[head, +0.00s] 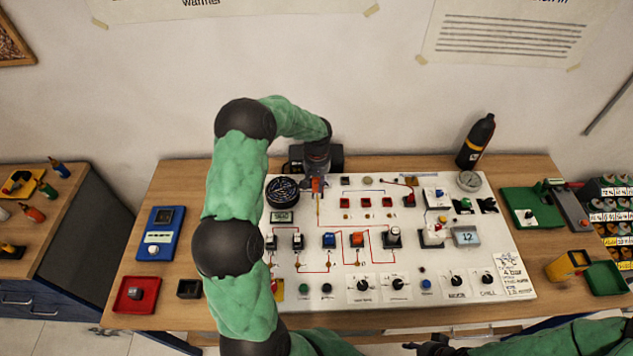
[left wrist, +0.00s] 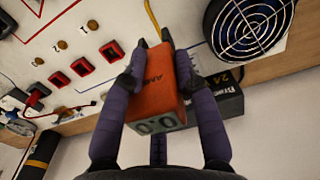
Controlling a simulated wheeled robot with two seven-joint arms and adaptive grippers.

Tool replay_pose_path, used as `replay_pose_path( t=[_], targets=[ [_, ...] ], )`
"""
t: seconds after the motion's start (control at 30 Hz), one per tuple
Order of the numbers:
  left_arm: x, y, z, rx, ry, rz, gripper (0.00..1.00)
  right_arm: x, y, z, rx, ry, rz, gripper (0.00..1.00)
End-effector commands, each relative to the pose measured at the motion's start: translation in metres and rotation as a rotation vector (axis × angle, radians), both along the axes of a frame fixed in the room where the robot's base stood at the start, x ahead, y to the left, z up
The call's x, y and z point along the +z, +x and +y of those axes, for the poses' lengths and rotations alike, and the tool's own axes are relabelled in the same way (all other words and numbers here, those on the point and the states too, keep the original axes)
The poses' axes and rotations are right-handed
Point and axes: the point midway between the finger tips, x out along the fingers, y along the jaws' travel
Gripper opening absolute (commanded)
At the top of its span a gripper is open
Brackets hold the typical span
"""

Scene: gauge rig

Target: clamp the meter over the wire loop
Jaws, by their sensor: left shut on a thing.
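My left gripper (head: 317,182) is over the upper left part of the white panel. In the left wrist view its fingers (left wrist: 165,90) are shut on the orange clamp meter (left wrist: 160,82), whose grey display (left wrist: 157,124) reads 0.0. In the head view only a small orange part of the meter (head: 316,186) shows. A yellow wire (left wrist: 152,16) runs to the dark jaw end of the meter; it also shows just below the gripper in the head view (head: 318,212). I cannot tell whether the jaws are around the wire or beside it. A dark part of my right arm shows at the bottom edge.
The white panel (head: 450,271) carries switches, knobs and a round fan grille (head: 283,189) left of the gripper. A black box (left wrist: 228,100) stands behind it. A black bottle (head: 476,141) stands at the back right. Blue (head: 154,240) and red (head: 135,294) trays lie left.

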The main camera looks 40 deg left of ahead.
Motion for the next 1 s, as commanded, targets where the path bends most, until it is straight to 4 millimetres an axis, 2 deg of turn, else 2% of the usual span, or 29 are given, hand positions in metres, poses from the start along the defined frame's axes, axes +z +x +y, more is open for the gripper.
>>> replay_pose_path(
  t=[0.03, 0.6, 0.8, 1.0],
  targets=[
    [-0.008, 0.000, 0.000, 0.000, 0.000, 0.000, 0.00, -0.007, 0.000, 0.000, 0.000, 0.000, 0.000, 0.40],
    [-0.055, 0.000, 0.001, 0.001, 0.001, -0.001, 0.00, -0.045, 0.000, 0.000, 0.000, 0.000, 0.000, 0.40],
    [-0.063, 0.000, 0.000, 0.001, 0.001, -0.001, 0.00, -0.052, 0.000, 0.000, 0.000, 0.000, 0.000, 0.40],
    [-0.062, 0.000, 0.000, 0.001, 0.001, -0.001, 0.00, -0.051, 0.000, 0.000, 0.000, 0.000, 0.000, 0.40]
  ],
)
